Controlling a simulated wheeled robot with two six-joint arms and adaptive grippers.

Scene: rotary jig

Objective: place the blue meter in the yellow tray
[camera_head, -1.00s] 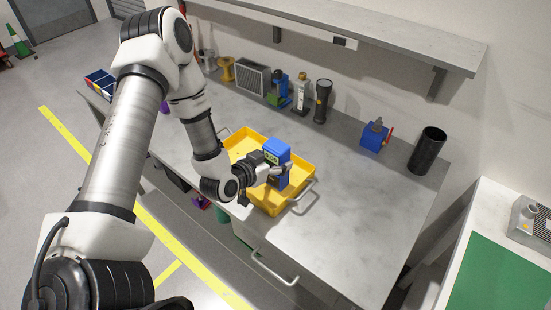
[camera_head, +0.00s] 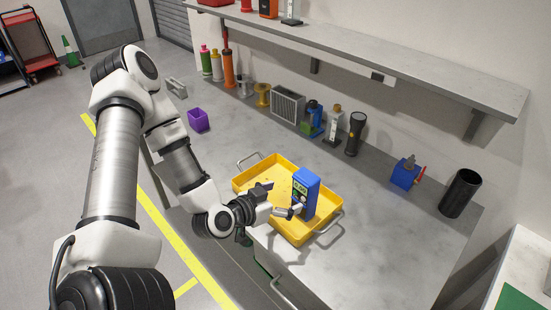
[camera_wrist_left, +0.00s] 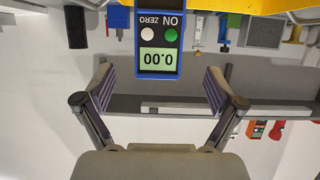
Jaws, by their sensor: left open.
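The blue meter (camera_head: 304,192) stands upright inside the yellow tray (camera_head: 258,172), towards its right part. In the left wrist view the meter (camera_wrist_left: 158,40) appears upside down, with a display reading 0.00 and a white and a green button. My left gripper (camera_head: 281,199) is open and empty, just left of the meter. In the left wrist view its spread fingers (camera_wrist_left: 159,86) stand either side of the meter's line, with the meter beyond the tips. The meter's base is partly hidden by a finger in the head view. My right gripper is not in view.
The tray has metal handles and lies on a grey bench (camera_head: 390,235). A purple bin (camera_head: 198,120) stands at the left. A flashlight (camera_head: 355,133), a blue valve-like part (camera_head: 405,173) and a black cylinder (camera_head: 460,193) stand along the back. A shelf (camera_head: 390,62) runs above.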

